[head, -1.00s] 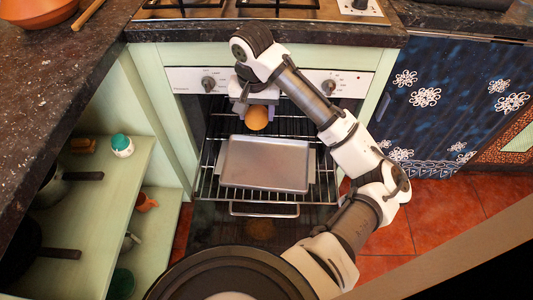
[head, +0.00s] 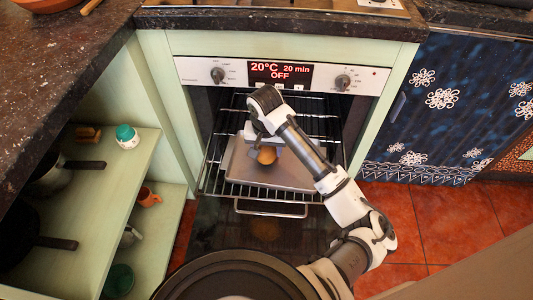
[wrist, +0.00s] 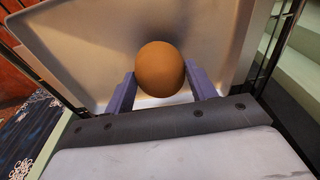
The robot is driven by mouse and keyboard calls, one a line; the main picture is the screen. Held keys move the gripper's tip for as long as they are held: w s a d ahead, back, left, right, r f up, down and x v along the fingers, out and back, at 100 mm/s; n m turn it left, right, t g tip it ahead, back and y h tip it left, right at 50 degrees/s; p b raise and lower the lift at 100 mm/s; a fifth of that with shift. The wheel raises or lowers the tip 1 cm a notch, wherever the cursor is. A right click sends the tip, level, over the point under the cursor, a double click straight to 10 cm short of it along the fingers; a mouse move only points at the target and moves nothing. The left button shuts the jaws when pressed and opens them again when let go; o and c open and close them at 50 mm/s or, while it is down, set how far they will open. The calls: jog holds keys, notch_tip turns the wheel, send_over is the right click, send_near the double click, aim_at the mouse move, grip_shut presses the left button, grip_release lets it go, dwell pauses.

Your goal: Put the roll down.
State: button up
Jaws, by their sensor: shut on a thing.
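The roll (head: 266,155) is round and golden brown, held at my gripper (head: 262,148) over the grey baking tray (head: 240,172) on the oven rack. In the wrist view the roll (wrist: 160,69) sits between the two purple fingers of my gripper (wrist: 158,88), with the pale tray (wrist: 90,50) beyond and around it. The fingers are shut on the roll. Whether the roll touches the tray cannot be told, and part of the tray is hidden by my gripper and arm.
The oven rack (head: 222,188) is pulled out over the lowered glass oven door (head: 240,235). The oven panel (head: 190,69) reads 20°C, 20 min, OFF. Open shelves (head: 125,165) with pans and small pots stand at left; a dark blue patterned cabinet (head: 455,120) stands at right.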

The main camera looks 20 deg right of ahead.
aim_at(266, 153)
jog(key=shift+f, duration=1.1)
jog(key=shift+f, duration=0.1)
jog(key=o, duration=1)
notch_tip(266, 153, up, 12)
jog(key=s+p, duration=0.1)
jog(key=p, duration=0.1)
jog(key=shift+s+a, duration=0.2)
jog(key=shift+a, duration=0.15)
